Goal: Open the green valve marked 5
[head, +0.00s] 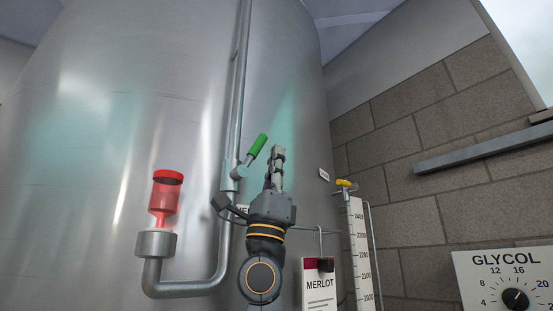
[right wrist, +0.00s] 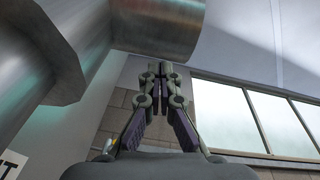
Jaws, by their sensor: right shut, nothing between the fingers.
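The green valve handle (head: 257,146) sits on a small metal valve body (head: 242,171) on the upright pipe in front of the tank. The handle slants up and to the right, at an angle to the pipe. No number 5 is readable on it. My right gripper (head: 278,152) points up just right of the handle, and a gap shows between them in the picture; depth is hard to judge. Its fingers are shut and empty, as the right wrist view also shows (right wrist: 161,68). The green handle does not show in that view. My left gripper is not in view.
The steel tank (head: 90,130) fills the background. A red-capped sight glass (head: 164,200) stands left on the bent pipe (head: 190,288). A yellow-handled valve (head: 346,184) tops the level scale (head: 362,250) at right. A MERLOT card (head: 319,290) and GLYCOL panel (head: 500,280) are lower right.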

